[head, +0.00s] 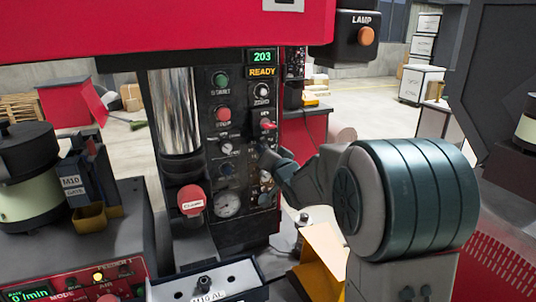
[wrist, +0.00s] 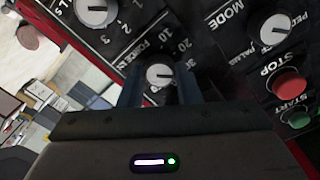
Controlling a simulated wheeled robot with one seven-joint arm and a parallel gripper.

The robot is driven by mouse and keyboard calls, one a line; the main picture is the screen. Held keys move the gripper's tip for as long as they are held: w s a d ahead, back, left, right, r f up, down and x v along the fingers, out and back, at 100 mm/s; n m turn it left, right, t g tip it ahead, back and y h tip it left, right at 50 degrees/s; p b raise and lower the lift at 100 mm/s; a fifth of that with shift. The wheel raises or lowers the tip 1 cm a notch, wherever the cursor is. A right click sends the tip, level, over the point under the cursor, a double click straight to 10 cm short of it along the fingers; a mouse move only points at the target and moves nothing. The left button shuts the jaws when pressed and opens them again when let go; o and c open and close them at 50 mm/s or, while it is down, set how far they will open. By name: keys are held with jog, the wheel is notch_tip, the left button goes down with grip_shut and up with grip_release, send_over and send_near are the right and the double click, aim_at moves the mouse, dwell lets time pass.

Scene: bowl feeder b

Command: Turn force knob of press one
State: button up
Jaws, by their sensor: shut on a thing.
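The force knob (wrist: 159,75) is a small round knob with a white face and a pointer mark, on the black panel under "FORCE kN" with a scale of 10, 20 and 30. My gripper (wrist: 161,84) has one dark finger on each side of it and is shut on it. The pointer points right, towards the 30 side. In the head view my gripper (head: 268,162) reaches the right column of the press's control panel (head: 243,115) from the right and hides the force knob there. The panel's displays read 203 and READY.
In the wrist view another dial (wrist: 96,10) sits upper left, a mode knob (wrist: 270,30) right, and red stop (wrist: 289,82) and green start (wrist: 297,116) buttons below it.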

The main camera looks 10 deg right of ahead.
jog(key=o, duration=1)
jog(key=shift+c, duration=0.2)
jog(key=s+d+b, duration=0.2)
jog(key=s, duration=1.1)
jog(key=shift+s+d+r, duration=0.15)
jog(key=shift+s+d, duration=0.05)
jog(key=shift+s, duration=0.1)
jog(key=s+d+f+n+g+h, duration=0.1)
jog(key=s+d+f+g+h, duration=0.1)
jog(key=s+f+g+h, duration=0.45)
jog(key=s+a+f+n+g+y, duration=0.1)
jog(key=s+f+g, duration=0.3)
jog(key=s, duration=0.4)
jog(key=s+a+f+n+g+y, duration=0.2)
jog(key=s+a+f+n+g, duration=0.1)
jog(key=s, duration=0.6)
jog(key=shift+s+a+f+g, duration=0.25)
jog(key=shift+f+g, duration=0.3)
jog(key=shift+f, duration=0.4)
